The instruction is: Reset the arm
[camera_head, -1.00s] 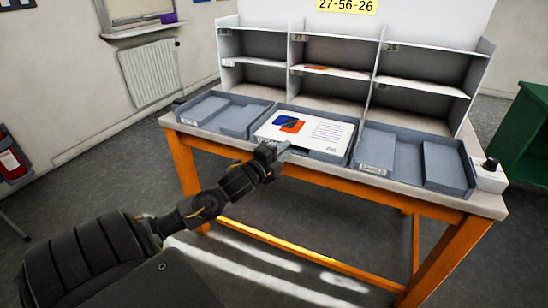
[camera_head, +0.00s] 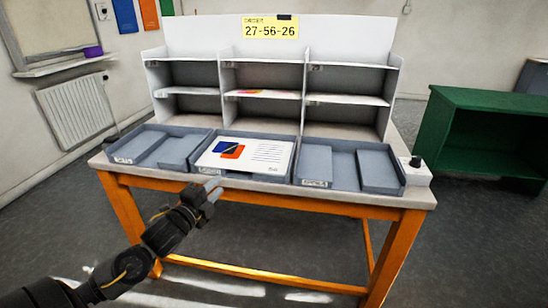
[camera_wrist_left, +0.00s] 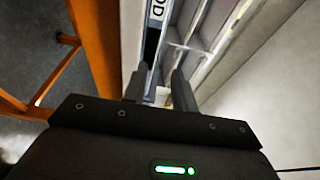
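My left arm comes in from the lower left of the head view. Its gripper (camera_head: 214,190) is just in front of the table's front edge, near the left end of the middle tray (camera_head: 232,178). In the left wrist view the two fingers (camera_wrist_left: 159,88) stand apart with nothing between them. A printed card (camera_head: 245,157) with blue and orange shapes lies on the middle tray, apart from the gripper. My right gripper is not in either view.
The orange-legged table (camera_head: 405,203) carries a grey shelf unit (camera_head: 222,92), a left tray (camera_head: 125,153), a right tray (camera_head: 345,172) and a white box with a black knob (camera_head: 417,174). A green cabinet (camera_head: 490,97) stands at right. Floor in front is open.

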